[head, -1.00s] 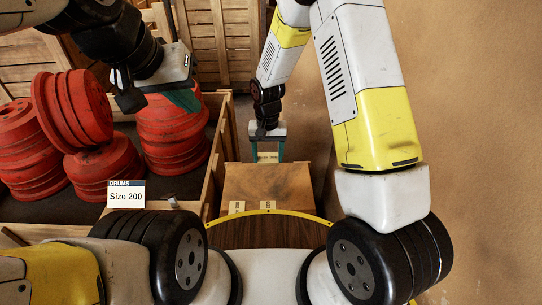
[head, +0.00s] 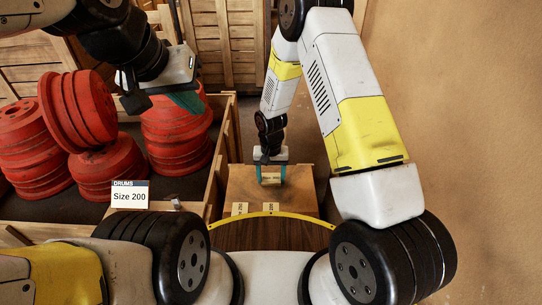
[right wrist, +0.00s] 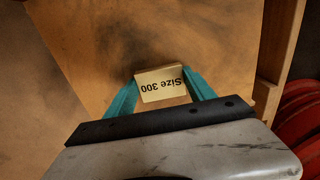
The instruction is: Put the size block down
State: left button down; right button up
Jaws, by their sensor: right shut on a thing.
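My right gripper (head: 270,172) is shut on a small pale block (head: 270,180) over the far part of the wooden box top (head: 290,190). In the right wrist view the block (right wrist: 160,85) sits between the teal fingers and reads "Size 300", upside down. Whether its underside touches the wood is hidden. Two similar pale blocks, one to the left (head: 239,209) and one to the right (head: 270,207), lie along the box's near edge. My left gripper (head: 160,102) hangs above the red drums; its finger gap is not clear.
Red drums (head: 80,110) are stacked in a wooden bin on the left. A "DRUMS Size 200" sign (head: 130,195) stands at its near side. The bin's wall (head: 217,170) runs close to the box's left. Bare wood lies around the held block.

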jog(key=o, duration=1.3)
notch_tip(320, 180, up, 12)
notch_tip(320, 180, up, 8)
jog(key=t, duration=0.1)
send_over(271, 179)
jog(key=d, duration=0.3)
jog(key=s+d+r+t+y, duration=0.1)
jog(key=s+d+r, duration=0.1)
jog(key=r, duration=0.3)
jog(key=s+d+r, duration=0.2)
jog(key=s+r, duration=0.1)
jog(key=r, duration=0.3)
jog(key=s+d+r+t, duration=0.1)
jog(key=s+d+r, duration=0.1)
jog(key=s, duration=0.3)
jog(key=s+d+r+t, duration=0.1)
jog(key=s+d+r, duration=0.1)
jog(key=s+r, duration=0.3)
jog(key=s+d+r+t+y, duration=0.1)
jog(key=s+d+r+t, duration=0.1)
jog(key=s+d+r, duration=0.1)
jog(key=shift+s+d+r+n, duration=0.15)
jog(key=shift+s+r, duration=0.1)
jog(key=shift+s, duration=0.3)
jog(key=shift+s+a+r+n, duration=0.15)
jog(key=shift+s+r, duration=0.1)
jog(key=shift+s, duration=0.3)
jog(key=shift+d, duration=0.1)
